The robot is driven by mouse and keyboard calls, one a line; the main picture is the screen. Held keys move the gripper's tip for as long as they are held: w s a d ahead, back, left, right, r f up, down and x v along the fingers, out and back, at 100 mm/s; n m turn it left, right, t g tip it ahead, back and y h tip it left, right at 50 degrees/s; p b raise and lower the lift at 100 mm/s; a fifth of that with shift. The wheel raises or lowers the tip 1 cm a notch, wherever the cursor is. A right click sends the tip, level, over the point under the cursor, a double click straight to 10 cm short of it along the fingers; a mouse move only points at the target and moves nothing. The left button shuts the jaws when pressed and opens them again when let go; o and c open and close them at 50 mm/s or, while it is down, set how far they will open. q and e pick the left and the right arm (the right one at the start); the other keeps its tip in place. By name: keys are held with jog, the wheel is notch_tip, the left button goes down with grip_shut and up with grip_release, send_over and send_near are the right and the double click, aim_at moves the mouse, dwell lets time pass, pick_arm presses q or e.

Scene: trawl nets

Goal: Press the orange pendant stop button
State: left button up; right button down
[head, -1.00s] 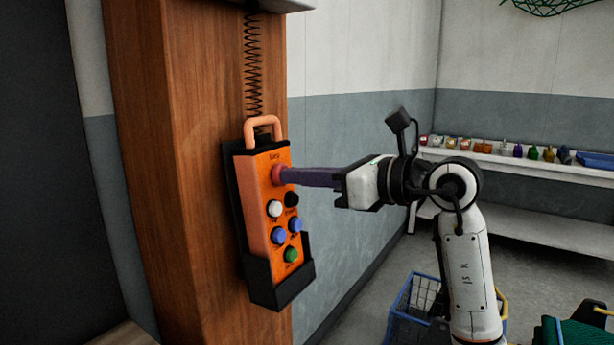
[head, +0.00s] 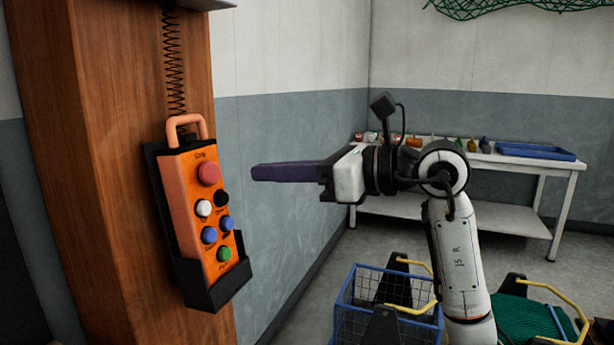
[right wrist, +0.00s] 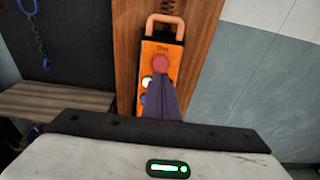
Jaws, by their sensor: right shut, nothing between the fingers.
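The orange pendant (head: 196,225) hangs in a black holder on the wooden post, below a coiled cord. Its large red-pink stop button (head: 209,174) is at the top, above white, black, blue and green buttons. My right gripper (head: 254,173) is shut and empty, its purple fingers pointing left at the pendant. A gap shows between the fingertips and the stop button. In the right wrist view, the stop button (right wrist: 160,64) shows just above the fingertips (right wrist: 161,78), which cover much of the lower buttons. My left gripper is not in view.
The wooden post (head: 110,150) stands at the left. A blue wire basket (head: 385,308) and a green net crate (head: 535,322) are on the floor below my right arm. A white table (head: 520,165) with small items and a blue tray is at the back.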

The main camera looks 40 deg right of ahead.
jog(key=shift+v, duration=2.6)
jog(key=shift+b, duration=0.3)
